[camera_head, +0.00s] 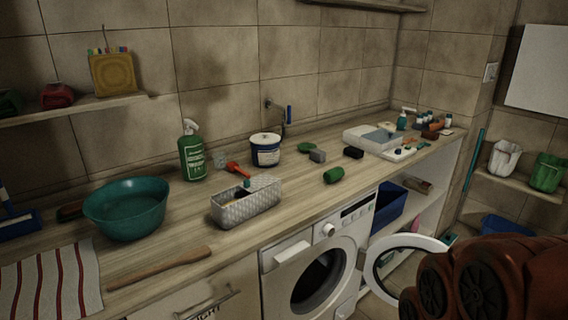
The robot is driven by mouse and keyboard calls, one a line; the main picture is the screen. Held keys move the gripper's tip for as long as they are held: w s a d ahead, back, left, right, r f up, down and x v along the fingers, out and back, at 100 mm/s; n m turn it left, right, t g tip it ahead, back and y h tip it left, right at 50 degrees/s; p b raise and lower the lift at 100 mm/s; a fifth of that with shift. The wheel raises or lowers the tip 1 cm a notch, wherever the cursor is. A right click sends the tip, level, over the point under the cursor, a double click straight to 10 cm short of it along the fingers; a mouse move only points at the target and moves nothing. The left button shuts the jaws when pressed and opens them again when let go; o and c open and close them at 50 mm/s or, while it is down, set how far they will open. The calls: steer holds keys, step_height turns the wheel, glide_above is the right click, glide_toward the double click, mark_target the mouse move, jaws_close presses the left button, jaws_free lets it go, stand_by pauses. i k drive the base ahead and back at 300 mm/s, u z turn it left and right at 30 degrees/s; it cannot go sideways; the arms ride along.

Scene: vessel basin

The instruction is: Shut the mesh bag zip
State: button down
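I cannot make out a mesh bag or a zip for certain in the head view. A pale grey box-shaped container with a woven or mesh-like pattern (243,209) stands open on the wooden counter, above the washing machine's left side. A dark green thing shows at its upper rim. I see no zip on it. My orange-red arm fills the lower right corner. My gripper is not in view.
The washing machine (284,261) has its round door (402,266) swung open to the right. A teal basin (127,209), green spray bottle (192,155), white-and-blue tub (265,152) and wooden stick (160,268) are on the counter (300,192). A blue bin (390,205) sits below.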

mark_target(256, 183)
steer(key=u, duration=0.1)
steer(key=i, duration=0.7)
steer(key=u, duration=0.8)
steer(key=i, duration=0.5)
steer(key=u, duration=0.5)
